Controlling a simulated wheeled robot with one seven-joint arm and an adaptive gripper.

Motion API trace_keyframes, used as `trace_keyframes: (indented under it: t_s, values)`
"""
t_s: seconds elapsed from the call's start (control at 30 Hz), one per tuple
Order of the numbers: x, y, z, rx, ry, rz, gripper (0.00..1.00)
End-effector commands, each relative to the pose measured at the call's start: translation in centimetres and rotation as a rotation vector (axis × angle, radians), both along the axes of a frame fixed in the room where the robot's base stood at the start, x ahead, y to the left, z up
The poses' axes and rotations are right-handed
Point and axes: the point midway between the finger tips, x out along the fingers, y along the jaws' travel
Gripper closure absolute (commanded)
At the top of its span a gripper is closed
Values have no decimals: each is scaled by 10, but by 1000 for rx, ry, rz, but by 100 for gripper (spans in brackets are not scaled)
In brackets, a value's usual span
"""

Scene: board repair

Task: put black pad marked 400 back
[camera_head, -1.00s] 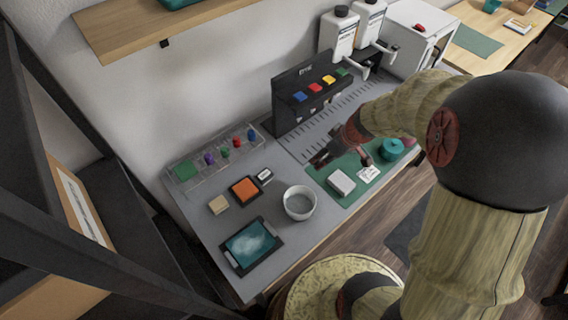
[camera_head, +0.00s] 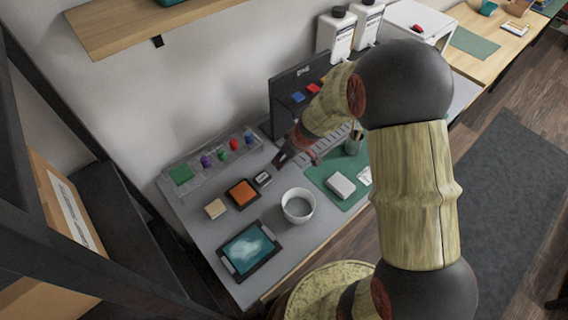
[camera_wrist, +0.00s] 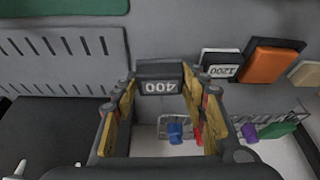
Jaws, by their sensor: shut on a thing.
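My gripper (camera_wrist: 160,88) is shut on the black pad marked 400 (camera_wrist: 160,79), held at its fingertips with the label facing the wrist camera. In the head view my gripper (camera_head: 284,158) is over the grey bench, left of the green mat. The pad is too small and dark to tell apart there. A similar dark pad marked 1200 (camera_wrist: 221,69) lies beside an orange block (camera_wrist: 271,63); in the head view this pad (camera_head: 263,179) sits by the orange block (camera_head: 242,194). I cannot tell how high the held pad is above the bench.
A clear tray (camera_head: 207,166) with coloured pieces is along the wall. A green mat (camera_head: 331,195) holds a white block (camera_head: 341,185).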

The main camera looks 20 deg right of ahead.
Motion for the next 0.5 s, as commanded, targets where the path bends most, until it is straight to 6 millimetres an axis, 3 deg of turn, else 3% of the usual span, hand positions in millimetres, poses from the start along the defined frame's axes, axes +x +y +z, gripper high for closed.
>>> trace_keyframes:
  t_s: [0.23, 0.5]
  values:
    - [3, 3, -33, 1, 1, -1, 89]
    - [3, 3, -32, 0, 0, 1, 89]
